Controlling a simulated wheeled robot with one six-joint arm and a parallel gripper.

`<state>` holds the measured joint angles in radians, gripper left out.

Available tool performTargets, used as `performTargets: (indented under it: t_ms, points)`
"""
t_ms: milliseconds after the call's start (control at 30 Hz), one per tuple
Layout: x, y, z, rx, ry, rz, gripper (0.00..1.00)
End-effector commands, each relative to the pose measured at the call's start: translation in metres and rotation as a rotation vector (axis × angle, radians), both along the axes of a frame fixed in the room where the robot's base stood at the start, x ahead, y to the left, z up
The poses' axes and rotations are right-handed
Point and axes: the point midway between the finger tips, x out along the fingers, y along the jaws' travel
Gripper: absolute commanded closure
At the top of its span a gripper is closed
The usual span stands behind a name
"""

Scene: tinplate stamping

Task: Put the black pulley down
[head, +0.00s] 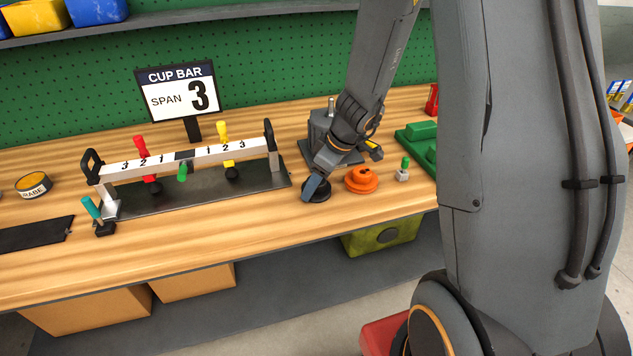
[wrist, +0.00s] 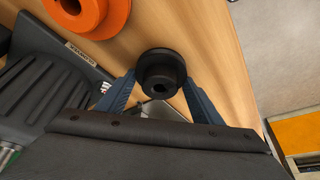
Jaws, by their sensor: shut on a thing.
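The black pulley (head: 317,190) is at the front right part of the wooden bench, low at the bench top. In the wrist view the pulley (wrist: 161,74) shows its round flange and central bore between the two fingers. My gripper (head: 312,188) is shut on the pulley, and it also shows in the wrist view (wrist: 160,92). I cannot tell whether the pulley touches the bench or hangs just above it.
An orange pulley (head: 361,180) stands just right of the black one. A small green-topped piece (head: 403,170) is farther right. The cup bar rack (head: 190,163) with its dark base stands to the left. A grey fixture (head: 322,130) is behind. The front bench strip is clear.

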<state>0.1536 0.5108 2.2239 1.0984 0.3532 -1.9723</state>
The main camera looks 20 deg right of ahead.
Motion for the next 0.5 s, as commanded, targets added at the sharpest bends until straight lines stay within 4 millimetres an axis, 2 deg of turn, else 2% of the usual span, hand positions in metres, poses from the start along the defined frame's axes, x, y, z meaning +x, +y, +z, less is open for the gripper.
performTargets:
  t_ms: [67,100,200,500]
  points:
    - [0.0007,0.0000,-0.0019,0.000,-0.001,0.000,0.77]
    - [0.0002,0.0000,-0.0024,0.000,0.000,0.000,0.38]
    - [-0.0001,0.0001,-0.0016,0.000,0.000,0.000,0.21]
    - [-0.0001,0.0000,-0.0012,0.000,0.000,0.000,0.21]
